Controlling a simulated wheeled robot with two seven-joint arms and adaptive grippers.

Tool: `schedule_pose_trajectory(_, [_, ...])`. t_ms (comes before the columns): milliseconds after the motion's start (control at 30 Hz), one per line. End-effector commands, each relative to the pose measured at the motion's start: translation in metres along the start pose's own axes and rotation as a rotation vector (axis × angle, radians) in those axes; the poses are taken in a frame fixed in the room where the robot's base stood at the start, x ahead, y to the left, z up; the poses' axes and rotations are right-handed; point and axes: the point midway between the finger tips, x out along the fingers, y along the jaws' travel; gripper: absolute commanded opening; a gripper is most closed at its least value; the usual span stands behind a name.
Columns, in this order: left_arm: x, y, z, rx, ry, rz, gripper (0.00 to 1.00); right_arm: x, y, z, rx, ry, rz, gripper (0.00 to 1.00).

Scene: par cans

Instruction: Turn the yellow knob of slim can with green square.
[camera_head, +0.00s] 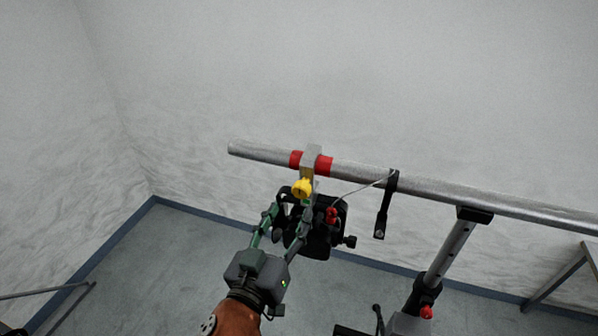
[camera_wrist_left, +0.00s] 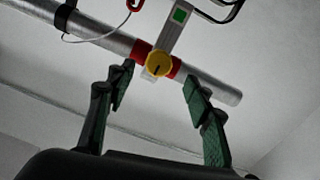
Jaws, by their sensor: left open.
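The yellow knob (camera_head: 302,188) sits under the clamp (camera_head: 311,158) on the silver bar, between red bands. In the left wrist view the yellow knob (camera_wrist_left: 158,64) shows a dark line on its face. The black slim can (camera_head: 322,226) hangs below the clamp, partly hidden by my gripper. My left gripper (camera_head: 291,208) is open just below the knob. In the left wrist view its fingertips (camera_wrist_left: 158,88) stand apart on either side of the knob, with nothing seen held. My right gripper is not in view.
The silver bar (camera_head: 450,190) runs across to the right on a stand (camera_head: 447,256). A black strap (camera_head: 386,205) hangs from it, with a thin safety cable (camera_head: 362,188) running to the can. Walls surround the grey floor. A table edge (camera_head: 572,272) shows at the right.

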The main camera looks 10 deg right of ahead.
Motion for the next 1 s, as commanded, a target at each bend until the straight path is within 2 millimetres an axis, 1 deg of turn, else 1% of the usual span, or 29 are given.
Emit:
schedule_pose_trajectory(67, [0.001,0.002,-0.002,0.0,0.001,0.005,0.47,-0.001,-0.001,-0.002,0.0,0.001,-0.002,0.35])
schedule_pose_trajectory(167, [0.011,0.005,-0.002,0.001,-0.001,0.01,0.47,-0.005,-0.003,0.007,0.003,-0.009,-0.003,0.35])
schedule_pose_trajectory(400, [0.051,0.011,-0.002,0.001,-0.004,0.022,0.47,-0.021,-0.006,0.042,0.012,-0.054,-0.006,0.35])
schedule_pose_trajectory(500, [0.065,0.012,-0.002,0.002,-0.004,0.023,0.47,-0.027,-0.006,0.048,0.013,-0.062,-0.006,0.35])
schedule_pose_trajectory(633, [0.076,0.012,-0.001,0.001,-0.003,0.024,0.47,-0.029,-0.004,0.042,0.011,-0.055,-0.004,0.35])
schedule_pose_trajectory(833, [0.08,0.012,0.0,-0.001,-0.002,0.025,0.47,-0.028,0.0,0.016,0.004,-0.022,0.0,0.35])
schedule_pose_trajectory(967, [0.08,0.011,0.0,-0.001,-0.002,0.024,0.47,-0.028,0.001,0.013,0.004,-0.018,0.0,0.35])
schedule_pose_trajectory(1000, [0.08,0.011,0.0,-0.001,-0.002,0.023,0.45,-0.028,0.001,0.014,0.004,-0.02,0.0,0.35])
